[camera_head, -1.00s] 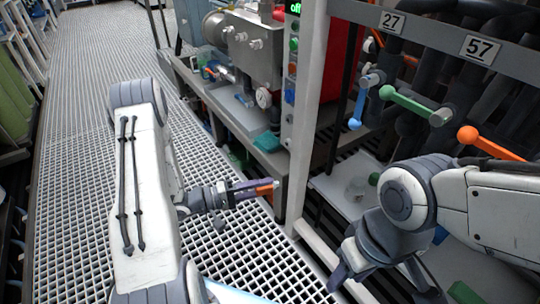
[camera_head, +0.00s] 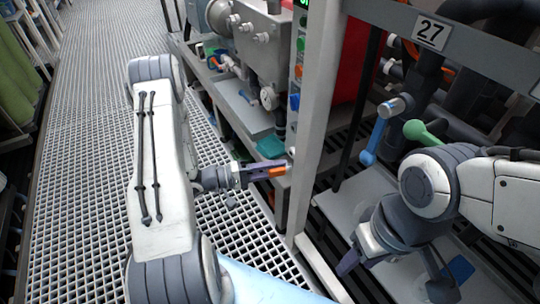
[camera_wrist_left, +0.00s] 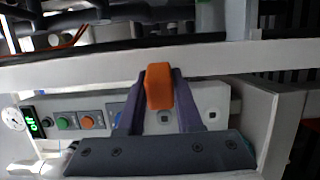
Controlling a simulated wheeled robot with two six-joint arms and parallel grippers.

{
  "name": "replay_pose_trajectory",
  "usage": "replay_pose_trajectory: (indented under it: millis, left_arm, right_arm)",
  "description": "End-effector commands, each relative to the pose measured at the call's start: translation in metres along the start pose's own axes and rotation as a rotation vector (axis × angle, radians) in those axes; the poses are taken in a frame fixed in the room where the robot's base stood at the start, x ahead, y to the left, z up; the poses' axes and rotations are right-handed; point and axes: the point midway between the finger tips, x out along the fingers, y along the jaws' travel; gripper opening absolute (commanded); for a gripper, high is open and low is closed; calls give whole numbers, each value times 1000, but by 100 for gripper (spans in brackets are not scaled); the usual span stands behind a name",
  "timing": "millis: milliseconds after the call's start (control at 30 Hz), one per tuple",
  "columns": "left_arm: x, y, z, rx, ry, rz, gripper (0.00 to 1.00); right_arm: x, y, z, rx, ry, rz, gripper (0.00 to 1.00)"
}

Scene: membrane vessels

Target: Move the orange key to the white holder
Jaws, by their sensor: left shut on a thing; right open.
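The orange key (camera_head: 278,172) is between the fingers of my left gripper (camera_head: 268,173), which is shut on it. The left wrist view shows the key (camera_wrist_left: 159,86) upright between the two dark fingers. A white panel with dark square openings (camera_wrist_left: 212,115) lies behind the fingers in that view; I cannot tell whether it is the white holder. In the head view the key is just left of the pale upright post. My right gripper (camera_head: 395,276) is open and empty, pointing down at the lower right.
A pale upright post (camera_head: 309,150) stands close to the key. Behind it are a metal unit (camera_head: 262,48) on a bench and a control strip with coloured buttons (camera_head: 294,103). Blue (camera_head: 376,141) and green (camera_head: 420,131) valve handles are at right. The grated floor (camera_head: 80,150) is clear at left.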

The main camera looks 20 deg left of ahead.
Motion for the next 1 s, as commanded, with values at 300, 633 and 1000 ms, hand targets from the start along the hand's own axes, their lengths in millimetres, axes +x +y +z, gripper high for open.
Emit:
replay_pose_trajectory:
  millis: [300, 633, 1000]
  left_arm:
    - [5, -4, 0, 1, -4, -1, 0]
    - [3, -59, -42, 6, 90, -19, 0]
    - [-2, -107, -100, 5, 233, -13, 0]
  right_arm:
    - [5, 0, 0, 0, 0, 0, 50]
    - [77, 6, 4, 0, 0, 0, 50]
    - [160, 12, 9, 0, 0, 0, 50]
